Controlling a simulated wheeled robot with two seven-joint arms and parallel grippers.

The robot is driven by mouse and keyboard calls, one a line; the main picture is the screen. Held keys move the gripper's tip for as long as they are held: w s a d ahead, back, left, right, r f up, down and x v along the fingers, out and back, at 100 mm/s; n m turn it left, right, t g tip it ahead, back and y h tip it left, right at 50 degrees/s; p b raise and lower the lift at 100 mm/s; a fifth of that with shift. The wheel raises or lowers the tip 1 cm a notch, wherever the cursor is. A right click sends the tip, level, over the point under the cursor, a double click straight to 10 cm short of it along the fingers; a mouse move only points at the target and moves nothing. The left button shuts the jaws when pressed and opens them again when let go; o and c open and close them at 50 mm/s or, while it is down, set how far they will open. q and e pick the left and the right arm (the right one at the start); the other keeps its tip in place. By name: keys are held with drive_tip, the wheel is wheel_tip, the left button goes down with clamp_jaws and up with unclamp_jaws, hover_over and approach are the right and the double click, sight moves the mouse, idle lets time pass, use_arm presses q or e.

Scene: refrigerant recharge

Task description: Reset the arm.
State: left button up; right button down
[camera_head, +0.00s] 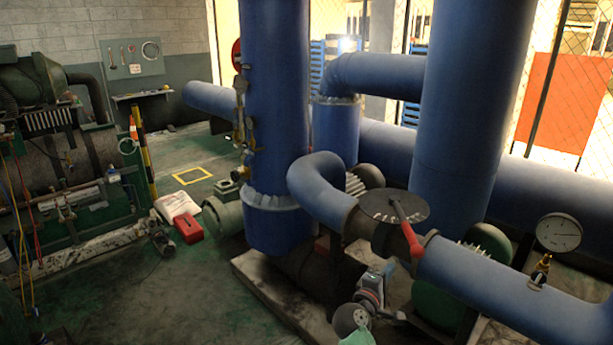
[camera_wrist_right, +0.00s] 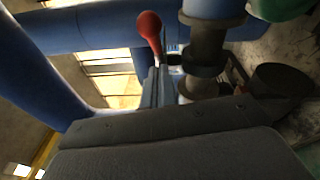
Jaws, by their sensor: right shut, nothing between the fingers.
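In the head view, my right gripper (camera_head: 376,280) is low in the picture, right of centre, just below the blue pipe bend. It is shut and empty. A dark round valve plate (camera_head: 385,207) with a red lever handle (camera_head: 408,232) sits above it on the pipe. The gripper is apart from the lever. In the right wrist view, a red rounded knob on a thin stem (camera_wrist_right: 150,24) shows past the dark grey gripper parts that fill the lower picture. My left gripper is not in view.
Thick blue pipes (camera_head: 277,110) stand close around my right arm. A pressure gauge (camera_head: 559,233) is at the right. A red box (camera_head: 189,228) and a white sack (camera_head: 177,206) lie on the floor. Green machinery (camera_head: 92,212) stands at the left; open floor (camera_head: 150,290) is between.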

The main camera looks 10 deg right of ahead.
drive_tip(key=w+a+f+m+g+y, duration=0.1)
drive_tip(key=w+a+f+m+y, duration=0.2)
drive_tip(key=f, duration=0.6)
drive_tip(key=w+a+f+m+g+y, duration=0.1)
drive_tip(key=a+f+m+y, duration=0.25)
drive_tip(key=f, duration=0.45)
drive_tip(key=s+a+f+m+g+y, duration=0.1)
drive_tip(key=s+a+f+g+y, duration=0.2)
drive_tip(key=f, duration=0.7)
drive_tip(key=s+a+f+m+y, duration=0.15)
drive_tip(key=s+f, duration=0.25)
drive_tip(key=f, duration=0.5)
drive_tip(key=s+a+f+g+y, duration=0.2)
drive_tip(key=s+f, duration=0.8)
drive_tip(key=f, duration=0.2)
drive_tip(key=s+d+f+g, duration=0.1)
drive_tip(key=s+f, duration=0.4)
drive_tip(key=s, duration=0.5)
drive_tip(key=s+d+f+g, duration=0.1)
drive_tip(key=s+f, duration=0.4)
drive_tip(key=s, duration=0.5)
drive_tip(key=s+d+f+g, duration=0.1)
drive_tip(key=s+f+g, duration=0.2)
drive_tip(key=s+f, duration=0.3)
drive_tip(key=s, duration=0.5)
drive_tip(key=shift+d+r, duration=0.1)
